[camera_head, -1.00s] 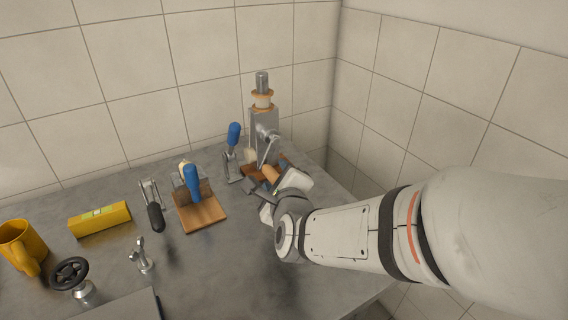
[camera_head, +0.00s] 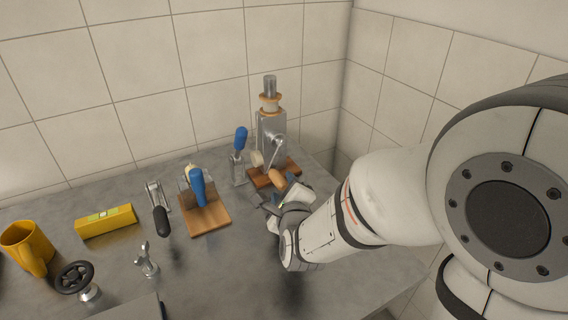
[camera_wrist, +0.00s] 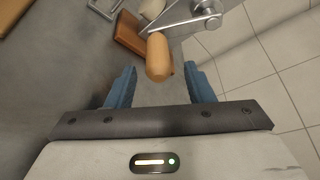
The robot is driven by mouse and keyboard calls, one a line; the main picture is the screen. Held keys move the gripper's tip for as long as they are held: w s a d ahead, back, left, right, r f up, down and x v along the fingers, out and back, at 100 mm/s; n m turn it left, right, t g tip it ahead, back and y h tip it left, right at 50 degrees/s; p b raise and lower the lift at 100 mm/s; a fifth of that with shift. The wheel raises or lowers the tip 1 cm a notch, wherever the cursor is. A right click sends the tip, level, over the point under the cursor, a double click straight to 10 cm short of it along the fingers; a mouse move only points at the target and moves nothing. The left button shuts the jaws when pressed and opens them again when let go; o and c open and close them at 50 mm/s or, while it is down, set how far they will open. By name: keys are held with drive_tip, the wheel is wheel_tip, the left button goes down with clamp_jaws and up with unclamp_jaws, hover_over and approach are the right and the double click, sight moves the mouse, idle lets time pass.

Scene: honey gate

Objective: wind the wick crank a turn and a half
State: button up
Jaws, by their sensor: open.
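The wick crank is a grey metal arm (camera_head: 275,150) on the front of an upright grey post (camera_head: 268,125), with an orange-brown wooden handle (camera_head: 277,178) at its lower end. In the wrist view the wooden handle (camera_wrist: 159,58) hangs from the crank arm (camera_wrist: 183,19), ahead of my gripper and between the lines of its fingers. My gripper (camera_wrist: 160,84) is open and empty, with a blue finger on either side. I cannot tell the exact depth gap to the handle. In the head view my gripper is mostly hidden behind my wrist.
A blue-handled clamp (camera_head: 239,152) stands just left of the post. Farther left are a wooden block with a blue handle (camera_head: 198,188), a black-handled lever (camera_head: 161,220), a wing-shaped tap (camera_head: 146,259), a black handwheel (camera_head: 75,277), a yellow level (camera_head: 105,221) and a yellow mug (camera_head: 27,247).

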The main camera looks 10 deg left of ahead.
sight(279, 180)
drive_tip(key=shift+w+a+r+p, duration=0.1)
drive_tip(key=shift+w+r+p, duration=0.05)
drive_tip(key=shift+p, duration=0.9)
drive_tip(key=shift+f+x, duration=0.15)
drive_tip(key=shift+x, duration=1.2)
drive_tip(key=shift+f+x, duration=0.15)
drive_tip(key=shift+x, duration=1.2)
clamp_jaws()
